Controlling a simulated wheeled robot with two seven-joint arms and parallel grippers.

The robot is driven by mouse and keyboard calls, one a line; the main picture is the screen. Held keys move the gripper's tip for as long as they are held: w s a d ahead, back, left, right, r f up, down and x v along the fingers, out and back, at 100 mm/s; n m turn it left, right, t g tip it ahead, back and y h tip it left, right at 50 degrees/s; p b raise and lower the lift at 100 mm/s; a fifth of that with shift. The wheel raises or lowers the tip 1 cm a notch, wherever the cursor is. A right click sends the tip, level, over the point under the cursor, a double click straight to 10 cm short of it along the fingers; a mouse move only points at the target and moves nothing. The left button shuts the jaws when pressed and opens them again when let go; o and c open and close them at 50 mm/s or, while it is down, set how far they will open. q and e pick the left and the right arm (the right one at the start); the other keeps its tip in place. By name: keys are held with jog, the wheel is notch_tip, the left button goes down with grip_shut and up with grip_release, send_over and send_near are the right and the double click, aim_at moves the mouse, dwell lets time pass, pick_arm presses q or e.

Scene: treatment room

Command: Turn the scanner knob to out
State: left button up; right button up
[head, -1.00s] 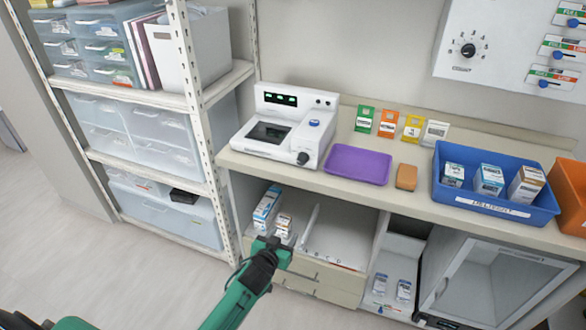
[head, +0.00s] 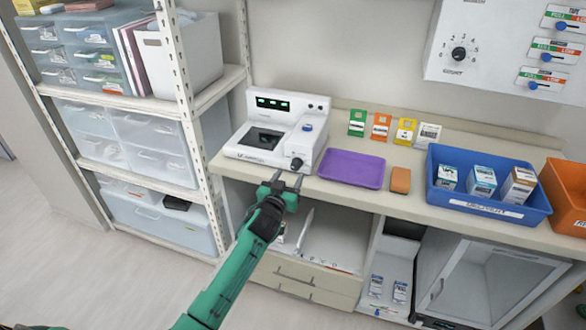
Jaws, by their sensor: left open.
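The white scanner (head: 275,133) stands on the left end of the counter, with a dark screen window, green displays and a blue button on top. Its black knob (head: 297,164) is on the front face at the lower right. Too small to tell which way the knob points. My left gripper (head: 286,180) is open and empty, its two fingers pointing up just below and in front of the knob, near the counter's front edge. I cannot see it touching the knob. My right gripper is not in view.
A purple tray (head: 351,169) and an orange block (head: 400,180) lie right of the scanner. A blue bin (head: 478,212) with several boxes stands further right. Several coloured cards line the back. A wall panel (head: 460,75) has another dial. A shelf post (head: 187,130) stands at left.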

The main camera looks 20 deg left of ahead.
aim_at(295, 167)
pick_arm(q)
jog(key=w, duration=0.4)
jog(key=shift+w, duration=0.1)
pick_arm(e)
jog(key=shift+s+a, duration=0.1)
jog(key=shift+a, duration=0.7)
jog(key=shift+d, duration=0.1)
pick_arm(q)
jog(key=shift+d, duration=0.1)
jog(key=c, duration=1)
jog(key=shift+o, duration=0.2)
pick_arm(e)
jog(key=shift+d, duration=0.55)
